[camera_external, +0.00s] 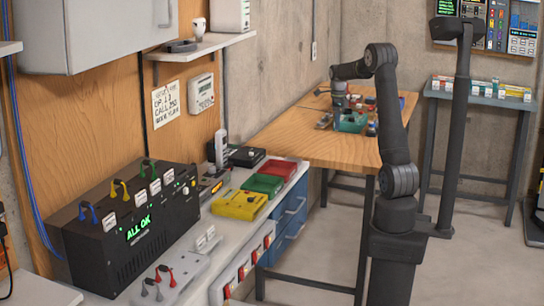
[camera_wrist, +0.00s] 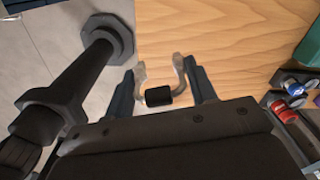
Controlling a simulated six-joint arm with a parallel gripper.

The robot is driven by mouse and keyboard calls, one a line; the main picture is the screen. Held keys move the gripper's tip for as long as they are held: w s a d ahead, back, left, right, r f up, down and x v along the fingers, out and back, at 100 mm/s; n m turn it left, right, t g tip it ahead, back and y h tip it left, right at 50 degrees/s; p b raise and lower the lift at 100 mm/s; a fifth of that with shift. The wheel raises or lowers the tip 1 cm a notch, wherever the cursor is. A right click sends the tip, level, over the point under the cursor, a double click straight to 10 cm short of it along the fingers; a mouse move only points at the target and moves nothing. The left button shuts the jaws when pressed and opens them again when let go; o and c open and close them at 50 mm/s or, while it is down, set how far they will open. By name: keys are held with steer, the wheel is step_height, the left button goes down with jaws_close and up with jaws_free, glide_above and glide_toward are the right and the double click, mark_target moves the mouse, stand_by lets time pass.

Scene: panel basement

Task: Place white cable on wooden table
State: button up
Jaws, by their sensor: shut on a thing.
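The white cable (camera_wrist: 179,66) shows in the wrist view as a pale U-shaped piece with a black block at its near end. My gripper (camera_wrist: 160,72) is shut on it, with one dark finger on each side. The wooden table (camera_wrist: 225,35) lies below and beyond the cable in the wrist view. In the external view my gripper (camera_external: 340,102) is over the far part of the wooden table (camera_external: 290,140). The cable is too small to make out there. I cannot tell whether it touches the tabletop.
A green bin (camera_external: 352,122) and several small parts lie close to my gripper on the table. In the wrist view, red and blue items (camera_wrist: 293,88) are at the right. The table's near left part is clear. A black box (camera_external: 130,230) stands on the left bench.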

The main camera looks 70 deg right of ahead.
steer(key=s+d+f+m, duration=0.1)
steer(key=s+d+m, duration=0.1)
steer(key=s+d, duration=0.35)
steer(key=s+d+m, duration=0.1)
steer(key=s+d, duration=0.2)
steer(key=s, duration=0.5)
steer(key=w+f, duration=0.2)
steer(key=w, duration=0.2)
steer(key=w+f, duration=0.2)
steer(key=w, duration=0.1)
steer(key=w+f, duration=0.3)
steer(key=w, duration=0.1)
steer(key=shift+w+a+f, duration=0.1)
steer(key=shift+w+a, duration=0.1)
steer(key=shift+w, duration=0.15)
steer(key=shift+f, duration=2)
steer(key=shift+f, duration=0.1)
steer(key=o, duration=1)
steer(key=shift+c, duration=0.2)
step_height(320, 180, up, 12)
